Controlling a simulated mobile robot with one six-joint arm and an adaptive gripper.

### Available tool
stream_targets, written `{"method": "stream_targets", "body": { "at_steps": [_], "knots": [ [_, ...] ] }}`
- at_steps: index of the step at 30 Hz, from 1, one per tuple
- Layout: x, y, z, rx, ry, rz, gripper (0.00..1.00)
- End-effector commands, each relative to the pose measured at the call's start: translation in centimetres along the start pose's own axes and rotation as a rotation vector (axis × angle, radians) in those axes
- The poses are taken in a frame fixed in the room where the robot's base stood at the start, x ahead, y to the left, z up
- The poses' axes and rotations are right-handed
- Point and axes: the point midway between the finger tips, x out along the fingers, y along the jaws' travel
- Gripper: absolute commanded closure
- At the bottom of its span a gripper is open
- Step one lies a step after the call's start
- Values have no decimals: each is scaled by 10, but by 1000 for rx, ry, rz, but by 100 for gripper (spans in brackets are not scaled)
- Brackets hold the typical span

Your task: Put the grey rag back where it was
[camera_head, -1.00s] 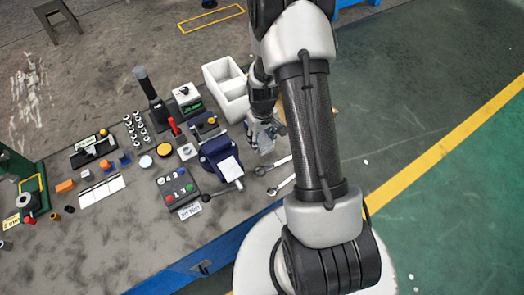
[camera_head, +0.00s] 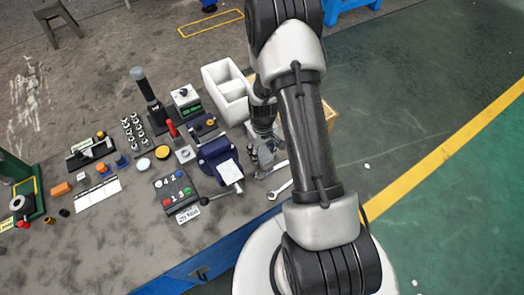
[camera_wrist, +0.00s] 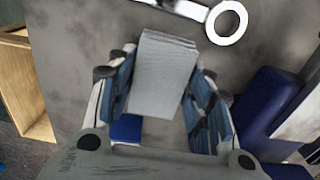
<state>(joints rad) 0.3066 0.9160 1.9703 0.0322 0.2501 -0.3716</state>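The grey rag (camera_wrist: 165,78) shows in the wrist view as a thick folded block with layered edges at its far end. My gripper (camera_wrist: 163,85) has one finger along each side of it, and the fingers appear closed on it. In the head view my gripper (camera_head: 263,156) is low over the bench, just right of the blue vise (camera_head: 212,150) and beside the wrenches. I cannot make out the rag there. Whether the rag touches the bench is hidden.
Wrenches (camera_head: 279,190) lie close to my gripper; a ring end (camera_wrist: 226,22) shows in the wrist view. A white two-part bin (camera_head: 222,83) stands behind. A wooden box (camera_wrist: 22,85) is at the left in the wrist view. A button box (camera_head: 175,188) is left.

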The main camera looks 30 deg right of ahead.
Motion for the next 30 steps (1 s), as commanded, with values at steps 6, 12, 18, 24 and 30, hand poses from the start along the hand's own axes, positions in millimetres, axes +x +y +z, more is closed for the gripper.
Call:
{"method": "stream_targets", "body": {
  "at_steps": [6,12,18,24,30],
  "knots": [
    [0,0,0,0,0,0,37],
    [-1,0,0,0,0,0,35],
    [-4,0,0,0,0,0,35],
    [-34,0,-1,0,3,1,35],
    [-80,0,-1,0,3,1,35]
  ]
}}
